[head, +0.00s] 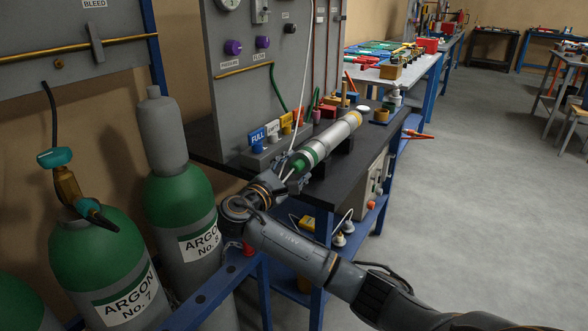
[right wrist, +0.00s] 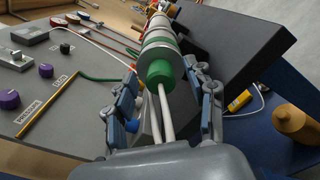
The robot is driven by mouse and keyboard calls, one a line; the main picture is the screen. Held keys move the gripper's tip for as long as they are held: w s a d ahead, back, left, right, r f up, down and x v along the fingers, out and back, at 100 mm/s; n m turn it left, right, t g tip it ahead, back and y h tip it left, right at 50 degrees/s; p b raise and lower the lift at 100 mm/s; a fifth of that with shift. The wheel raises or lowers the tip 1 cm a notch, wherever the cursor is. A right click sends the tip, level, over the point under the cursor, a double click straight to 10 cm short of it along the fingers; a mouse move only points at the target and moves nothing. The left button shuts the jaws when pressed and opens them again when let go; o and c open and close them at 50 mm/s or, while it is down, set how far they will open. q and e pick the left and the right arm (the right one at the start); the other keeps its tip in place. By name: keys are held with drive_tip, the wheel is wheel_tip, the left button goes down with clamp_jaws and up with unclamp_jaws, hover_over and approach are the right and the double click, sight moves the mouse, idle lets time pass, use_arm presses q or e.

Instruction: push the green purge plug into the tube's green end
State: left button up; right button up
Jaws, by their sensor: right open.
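The tube (head: 334,138) is a silver cylinder lying slanted on the dark bench, with a green band at its near end. It also shows in the right wrist view (right wrist: 158,27). The green purge plug (right wrist: 160,72) is a narrower green piece at that green end, in line with the tube; it shows small in the head view (head: 299,164). I cannot tell how deep it sits. My right gripper (right wrist: 166,84) is open, its fingers on either side of the plug's near end. In the head view the gripper (head: 290,181) is partly hidden by its own wrist. My left gripper is not in view.
A grey panel (head: 238,110) with purple knobs stands behind the tube. Pale lines (right wrist: 163,112) run below the plug between my fingers. Argon cylinders (head: 187,215) stand left of my right wrist. A blue bench frame (head: 315,268) lies below. The floor at right is open.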

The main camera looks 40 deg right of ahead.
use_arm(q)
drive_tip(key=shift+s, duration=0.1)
use_arm(e)
drive_tip(key=shift+a, duration=0.1)
